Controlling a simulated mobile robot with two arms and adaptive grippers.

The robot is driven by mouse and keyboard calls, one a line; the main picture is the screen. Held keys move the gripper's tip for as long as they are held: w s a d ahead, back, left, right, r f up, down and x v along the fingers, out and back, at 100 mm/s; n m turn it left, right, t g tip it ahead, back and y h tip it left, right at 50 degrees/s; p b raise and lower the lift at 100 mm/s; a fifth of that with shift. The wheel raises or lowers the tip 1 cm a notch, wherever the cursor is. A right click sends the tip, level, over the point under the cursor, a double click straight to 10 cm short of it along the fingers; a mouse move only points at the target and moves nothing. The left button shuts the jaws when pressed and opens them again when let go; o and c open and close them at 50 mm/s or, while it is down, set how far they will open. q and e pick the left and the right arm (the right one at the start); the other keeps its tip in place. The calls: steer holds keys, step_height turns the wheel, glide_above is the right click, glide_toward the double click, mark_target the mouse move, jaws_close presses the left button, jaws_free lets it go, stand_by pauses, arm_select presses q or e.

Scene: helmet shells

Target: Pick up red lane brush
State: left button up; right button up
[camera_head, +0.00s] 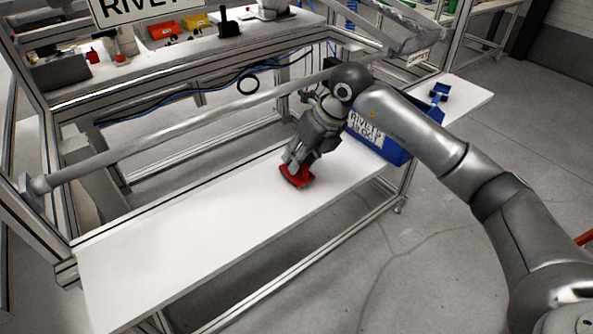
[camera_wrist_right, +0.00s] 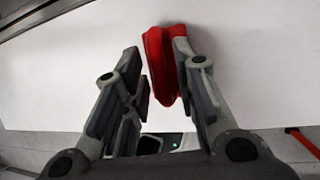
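The red lane brush (camera_head: 298,177) is at the white lower shelf, right of its middle in the head view. Whether it rests on the shelf or is slightly raised is hard to tell. My right gripper (camera_head: 293,162) points down over it. In the right wrist view the red brush (camera_wrist_right: 158,62) lies between the fingertips of my right gripper (camera_wrist_right: 160,72). The right fingertip overlaps its edge, and a narrow gap shows beside the left finger. The fingers are apart; firm contact on both sides is not visible. My left gripper is not in view.
A blue bin (camera_head: 396,156) with a rivets label stands right of my gripper, partly behind my arm. A smaller blue item (camera_head: 439,91) lies farther right. A metal rail (camera_head: 160,150) runs above the shelf (camera_head: 170,260). The shelf's left part is clear.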

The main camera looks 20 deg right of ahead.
jaws_close()
steer(key=shift+r, duration=0.1)
steer(key=shift+w+r+b, duration=0.1)
steer(key=shift+r+b, duration=0.3)
steer(key=shift+r, duration=0.1)
steer(key=s+r+b, duration=0.4)
steer(key=s+r, duration=0.8)
steer(key=s, duration=0.2)
steer(key=shift+s, duration=0.1)
